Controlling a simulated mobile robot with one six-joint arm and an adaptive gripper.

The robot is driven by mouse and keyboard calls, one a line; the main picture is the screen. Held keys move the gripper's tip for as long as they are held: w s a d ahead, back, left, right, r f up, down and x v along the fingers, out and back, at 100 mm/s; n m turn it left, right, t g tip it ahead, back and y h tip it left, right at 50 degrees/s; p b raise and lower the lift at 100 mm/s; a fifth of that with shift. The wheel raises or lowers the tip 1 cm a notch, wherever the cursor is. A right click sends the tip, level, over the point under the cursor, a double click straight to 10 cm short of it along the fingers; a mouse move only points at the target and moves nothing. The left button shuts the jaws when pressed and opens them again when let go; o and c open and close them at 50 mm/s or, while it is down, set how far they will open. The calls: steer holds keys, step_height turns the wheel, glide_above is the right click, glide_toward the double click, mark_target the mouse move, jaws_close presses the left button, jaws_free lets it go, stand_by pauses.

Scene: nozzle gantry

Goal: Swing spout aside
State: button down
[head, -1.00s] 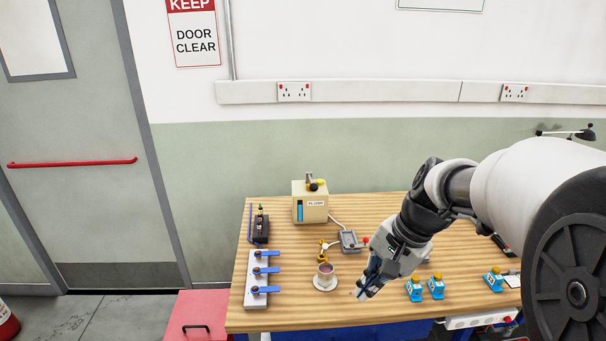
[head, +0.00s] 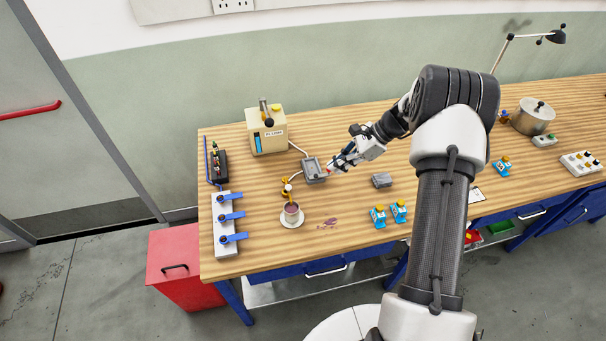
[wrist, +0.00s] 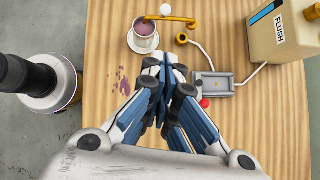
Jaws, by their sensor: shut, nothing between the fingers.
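The brass spout (head: 287,186) stands at the left part of the bench. In the wrist view the spout (wrist: 180,19) is a yellow bar with a white ball, reaching over the cup (wrist: 143,36). The cup (head: 291,210) holds dark purplish liquid and sits on a white saucer (head: 292,223). My gripper (head: 335,168) is right of the spout, beside the grey tray (head: 313,169). In the wrist view my gripper (wrist: 166,68) has its blue fingers together and empty, pointing toward the cup and spout, apparently apart from them.
A cream FLUSH box (head: 267,136) stands behind, with a pale tube to the tray. A red knob (wrist: 205,103) is by the tray, close to my fingers. Blue-handled valves (head: 229,217) are at left. A purple spill (head: 328,223) and blue clamps (head: 388,214) lie in front.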

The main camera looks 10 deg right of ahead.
mark_target(288, 188)
steer(key=shift+s, duration=0.15)
steer(key=shift+a+f, duration=0.1)
steer(key=a+r+x, duration=0.1)
steer(key=x, duration=1.2)
steer(key=shift+w+a+r, duration=0.2)
steer(key=shift+a+r, duration=0.15)
steer(key=shift+a+b, duration=0.1)
steer(key=shift+b, duration=0.2)
steer(key=shift+s+a+m, duration=0.2)
steer(key=shift+m, duration=0.2)
